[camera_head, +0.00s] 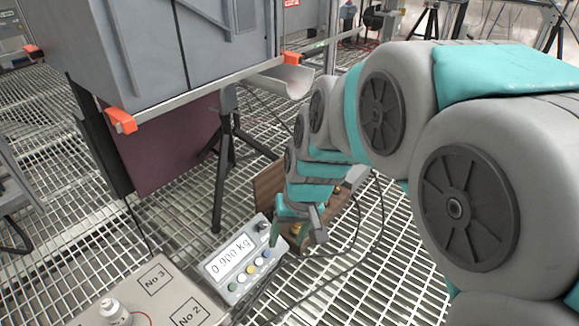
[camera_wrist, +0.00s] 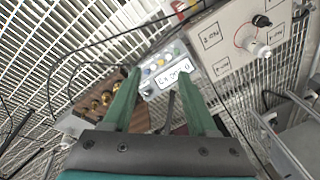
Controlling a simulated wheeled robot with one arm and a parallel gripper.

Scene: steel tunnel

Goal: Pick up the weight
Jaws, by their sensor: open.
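Several brass weights (camera_wrist: 106,98) sit in a brown wooden holder (camera_wrist: 88,113), left of my gripper's fingers in the wrist view. In the head view the wooden holder (camera_head: 268,186) is mostly hidden behind my gripper, and only bits of brass (camera_head: 338,191) show. My gripper (camera_head: 298,232) is open, pointing down beside the holder and the scale display. In the wrist view my green fingers (camera_wrist: 158,74) stand apart with nothing between them. Which single weight is meant cannot be told.
A labelled beige box (camera_head: 162,290) with a white knobbed part (camera_head: 113,312) stands at lower left. A black tripod (camera_head: 220,170) and a grey cabinet (camera_head: 150,50) stand behind. Cables cross the grating floor.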

